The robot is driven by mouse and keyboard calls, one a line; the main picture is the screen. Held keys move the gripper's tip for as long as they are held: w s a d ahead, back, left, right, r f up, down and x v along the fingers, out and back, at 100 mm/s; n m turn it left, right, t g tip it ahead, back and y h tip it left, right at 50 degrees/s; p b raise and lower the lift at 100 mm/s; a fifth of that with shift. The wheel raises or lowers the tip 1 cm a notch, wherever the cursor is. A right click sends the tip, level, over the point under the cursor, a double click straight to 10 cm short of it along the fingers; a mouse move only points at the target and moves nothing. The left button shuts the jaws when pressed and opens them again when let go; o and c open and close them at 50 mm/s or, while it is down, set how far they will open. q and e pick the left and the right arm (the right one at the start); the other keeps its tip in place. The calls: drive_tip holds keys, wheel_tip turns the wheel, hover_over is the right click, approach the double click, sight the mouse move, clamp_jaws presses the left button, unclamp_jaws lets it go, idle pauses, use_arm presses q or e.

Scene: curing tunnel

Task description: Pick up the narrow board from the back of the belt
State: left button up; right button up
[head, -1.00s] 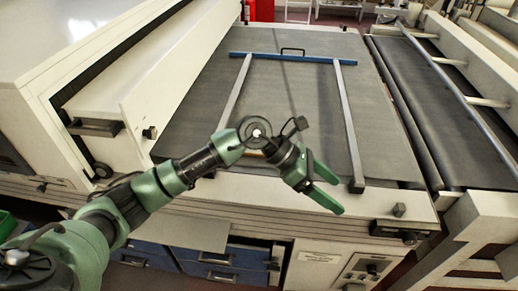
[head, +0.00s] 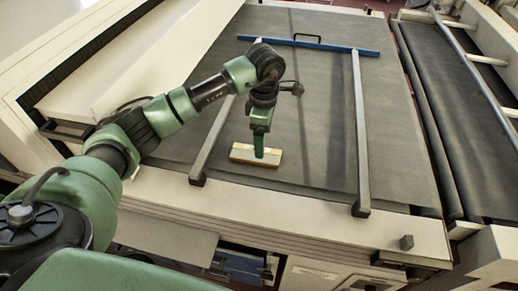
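A short, narrow board (head: 240,154), cream on top with a yellow-brown front edge, lies flat on the dark belt (head: 310,130), near the belt's front edge. My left gripper (head: 260,152) points down at the board, its fingertip overlapping the board's middle in the view. Only one finger shows clearly, so I cannot tell whether it is open or shut, or whether it touches the board. I see no other loose board farther back on the belt. My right gripper is not in view.
A U-shaped frame lies around the board: a blue crossbar (head: 335,49) with a black handle at the back and two grey side bars (head: 361,140). A cream housing stands at the left. A second dark belt (head: 470,120) runs at the right.

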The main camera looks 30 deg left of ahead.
sight(241, 153)
use_arm(q)
drive_tip(key=f+p, duration=0.2)
drive_tip(key=f, duration=0.1)
drive_tip(key=shift+s+d, duration=0.1)
drive_tip(key=shift+s, duration=0.25)
drive_tip(key=f, duration=0.3)
drive_tip(key=shift+w+p, duration=0.25)
drive_tip(key=shift+p, duration=0.15)
drive_tip(key=c, duration=1.3)
drive_tip(key=shift+c, duration=0.9)
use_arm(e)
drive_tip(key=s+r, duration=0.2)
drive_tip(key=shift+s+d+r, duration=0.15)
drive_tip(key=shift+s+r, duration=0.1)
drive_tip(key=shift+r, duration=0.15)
use_arm(q)
drive_tip(key=shift+r, duration=0.1)
